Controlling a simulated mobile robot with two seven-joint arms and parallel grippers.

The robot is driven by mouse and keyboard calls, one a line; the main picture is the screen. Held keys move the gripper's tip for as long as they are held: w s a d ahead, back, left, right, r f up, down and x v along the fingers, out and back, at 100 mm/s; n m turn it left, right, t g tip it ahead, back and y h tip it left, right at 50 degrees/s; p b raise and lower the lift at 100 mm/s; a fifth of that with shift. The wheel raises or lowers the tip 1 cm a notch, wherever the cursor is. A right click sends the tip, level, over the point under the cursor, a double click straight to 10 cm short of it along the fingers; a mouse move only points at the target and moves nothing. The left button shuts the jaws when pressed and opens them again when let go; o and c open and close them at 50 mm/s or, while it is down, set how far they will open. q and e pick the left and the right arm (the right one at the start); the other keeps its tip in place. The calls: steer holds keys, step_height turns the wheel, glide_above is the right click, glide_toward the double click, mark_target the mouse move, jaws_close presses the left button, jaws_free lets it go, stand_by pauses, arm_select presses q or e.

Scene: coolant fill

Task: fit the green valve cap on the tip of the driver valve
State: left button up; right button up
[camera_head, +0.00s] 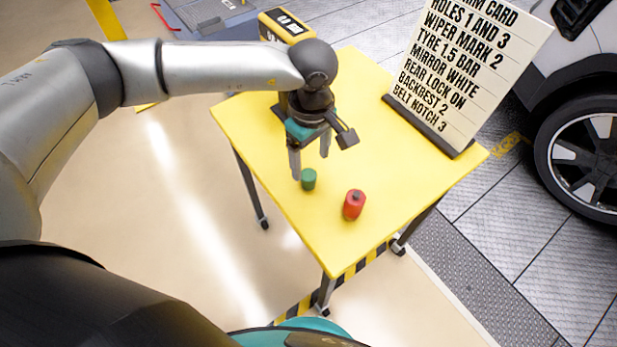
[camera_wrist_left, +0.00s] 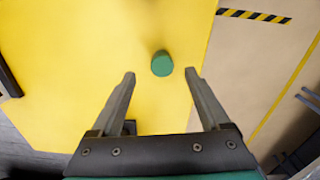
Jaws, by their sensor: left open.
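The green valve cap (camera_head: 308,180), a small cylinder, stands upright on the yellow table. It also shows in the left wrist view (camera_wrist_left: 162,64), centred just beyond and between the fingertips. My left gripper (camera_head: 311,167) points down over the table, close to the cap. Its two fingers are apart, with nothing held between them; the wrist view shows them too (camera_wrist_left: 160,74). The driver valve's tip cannot be made out; only part of a car wheel (camera_head: 585,165) shows at the right edge. My right gripper is out of view.
A lettered card board (camera_head: 465,70) leans at the table's right edge. A yellow-and-black device (camera_head: 283,27) sits at the back, partly behind my arm.

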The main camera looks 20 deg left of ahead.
mark_target(309, 175)
arm_select(q)
steer(key=shift+s+a+f+b, duration=0.1)
steer(key=shift+f+b, duration=0.1)
steer(key=shift+f, duration=1.35)
steer(key=shift+a+f+b, duration=0.1)
steer(key=shift+f+b, duration=0.1)
steer(key=shift+f, duration=1.35)
steer(key=shift+c, duration=0.3)
jaws_close()
